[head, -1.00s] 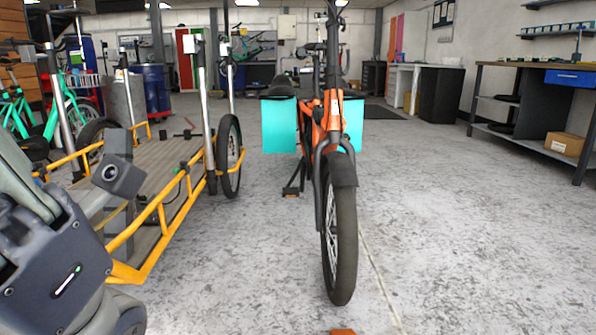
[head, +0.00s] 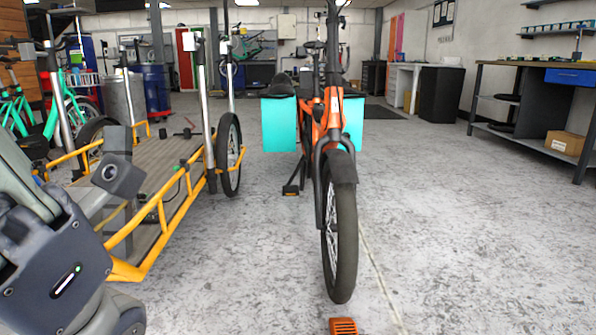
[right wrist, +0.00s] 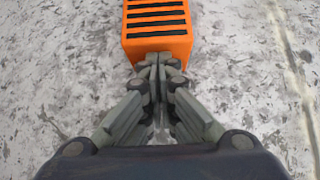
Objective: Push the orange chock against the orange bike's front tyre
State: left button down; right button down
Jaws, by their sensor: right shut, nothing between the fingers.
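The orange chock (head: 343,326) is on the floor at the bottom edge of the head view, with dark slots in its top. The front tyre (head: 344,245) of the orange bike (head: 334,120) stands just beyond it. A short strip of floor shows between chock and tyre. In the right wrist view, my right gripper (right wrist: 158,62) is shut and empty, its fingertips at the near end of the chock (right wrist: 157,42); they look to be touching it. The tyre is outside that view. My left arm shows at the left of the head view; its fingers are not visible.
A cargo bike with a yellow-framed wooden bed (head: 160,170) stands to the left, near my left arm. A workbench (head: 535,110) with a cardboard box (head: 565,143) is at the right. The floor right of the orange bike is clear.

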jog(key=shift+w+b, duration=0.8)
jog(key=shift+w, duration=1.25)
jog(key=shift+w+a+b, duration=0.15)
jog(key=shift+w+b, duration=0.9)
jog(key=shift+w, duration=0.6)
jog(key=shift+s+r+p, duration=0.4)
jog(key=shift+r+p, duration=0.05)
jog(key=shift+p, duration=0.6)
jog(key=s+p, duration=0.1)
jog(key=p, duration=0.1)
jog(key=s+r+p, duration=0.1)
jog(key=p, duration=0.1)
jog(key=s+r+p, duration=0.1)
jog(key=s+p, duration=0.1)
jog(key=shift+s+r+p, duration=0.1)
jog(key=shift+p, duration=0.2)
